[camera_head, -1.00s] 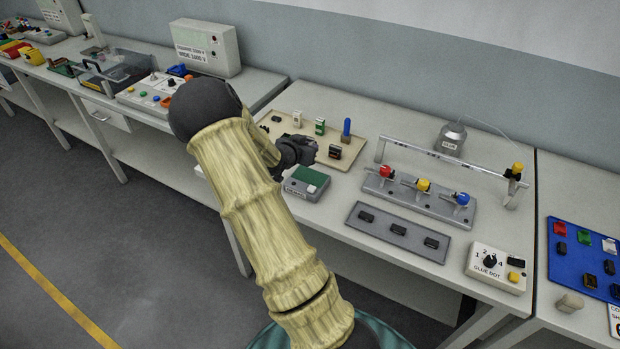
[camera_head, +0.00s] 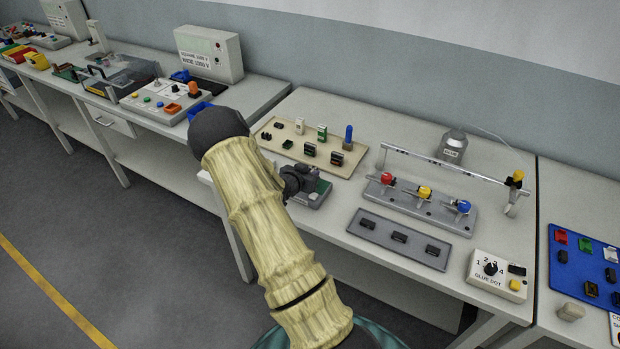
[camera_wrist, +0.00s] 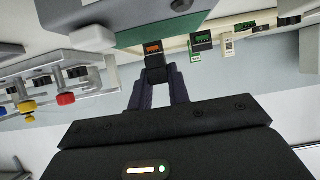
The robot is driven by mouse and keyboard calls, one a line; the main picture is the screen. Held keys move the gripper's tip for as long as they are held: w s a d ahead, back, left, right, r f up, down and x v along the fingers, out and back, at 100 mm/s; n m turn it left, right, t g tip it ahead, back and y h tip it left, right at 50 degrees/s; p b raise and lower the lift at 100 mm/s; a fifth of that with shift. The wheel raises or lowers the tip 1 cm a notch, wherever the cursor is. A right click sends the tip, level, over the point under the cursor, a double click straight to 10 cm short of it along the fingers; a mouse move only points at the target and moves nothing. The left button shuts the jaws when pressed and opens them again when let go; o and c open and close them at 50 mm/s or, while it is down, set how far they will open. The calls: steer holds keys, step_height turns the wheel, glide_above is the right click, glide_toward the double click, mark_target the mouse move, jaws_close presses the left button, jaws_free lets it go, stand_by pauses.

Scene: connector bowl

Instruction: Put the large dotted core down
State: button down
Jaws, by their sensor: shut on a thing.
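My gripper (camera_head: 297,182) is low over the grey box with a green top (camera_head: 316,192), at the front of the bench. In the wrist view my gripper (camera_wrist: 160,88) has its two fingers close together, shut on a small dark block, the large dotted core (camera_wrist: 157,74). Its dots cannot be made out, and my arm and gripper hide it in the head view. The grey-green box also shows at the top of the wrist view (camera_wrist: 165,25). I cannot tell whether the core touches anything below it.
A beige tray (camera_head: 275,150) with several small connectors lies behind the box. A grey plate with dark blocks (camera_head: 380,240) and a rig with red, yellow and blue knobs (camera_head: 420,205) stand to the right. Bare bench (camera_head: 325,222) lies between box and plate.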

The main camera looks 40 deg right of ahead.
steer(key=shift+f, duration=1.1)
steer(key=shift+f, duration=0.25)
steer(key=c, duration=1.3)
jaws_free()
steer(key=shift+r, duration=0.1)
steer(key=shift+r, duration=0.2)
steer(key=b+v, duration=0.1)
steer(key=v, duration=1.1)
